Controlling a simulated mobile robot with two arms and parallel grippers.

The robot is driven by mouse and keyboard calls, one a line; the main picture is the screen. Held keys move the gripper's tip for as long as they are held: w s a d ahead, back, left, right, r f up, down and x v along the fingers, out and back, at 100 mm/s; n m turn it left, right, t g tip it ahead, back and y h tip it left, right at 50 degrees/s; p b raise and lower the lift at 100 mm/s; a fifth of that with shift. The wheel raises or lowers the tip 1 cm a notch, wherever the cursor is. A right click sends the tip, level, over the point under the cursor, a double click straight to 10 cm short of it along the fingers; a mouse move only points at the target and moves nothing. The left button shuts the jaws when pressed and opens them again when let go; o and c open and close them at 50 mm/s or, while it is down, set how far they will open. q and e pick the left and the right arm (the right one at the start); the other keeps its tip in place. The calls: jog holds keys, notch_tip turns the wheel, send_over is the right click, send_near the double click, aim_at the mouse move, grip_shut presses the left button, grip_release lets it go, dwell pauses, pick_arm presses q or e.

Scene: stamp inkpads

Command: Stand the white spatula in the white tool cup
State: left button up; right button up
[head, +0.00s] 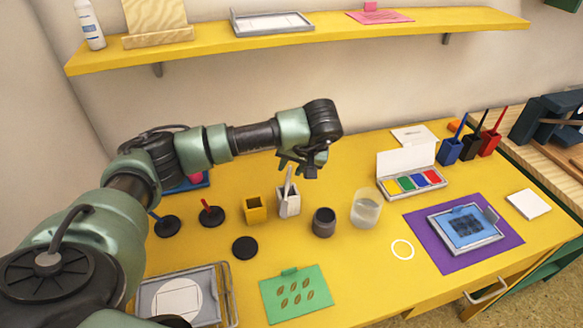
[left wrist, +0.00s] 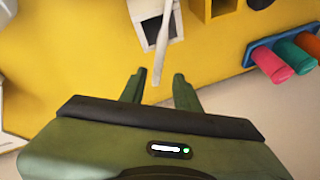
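The white tool cup (head: 289,208) stands upright on the yellow table, and it also shows in the left wrist view (left wrist: 150,30). The white spatula (head: 288,180) stands in the cup, tilted, with its upper end sticking out above the rim. In the left wrist view the spatula (left wrist: 160,62) runs from the cup's opening toward my fingers. Its lower end is hidden in the cup. My left gripper (head: 303,163) is above and just behind the cup. Its fingers (left wrist: 158,84) are apart, with the spatula's free end showing between them. My right gripper is not in view.
A yellow cup (head: 255,210) stands left of the white cup; a dark cup (head: 323,222) and a glass of water (head: 366,209) stand to the right. A paint box (head: 411,183) is farther right. A yellow shelf (head: 330,35) hangs above the table.

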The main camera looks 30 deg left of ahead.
pick_arm(q)
jog(key=v, duration=1.2)
jog(key=shift+d+f, duration=0.1)
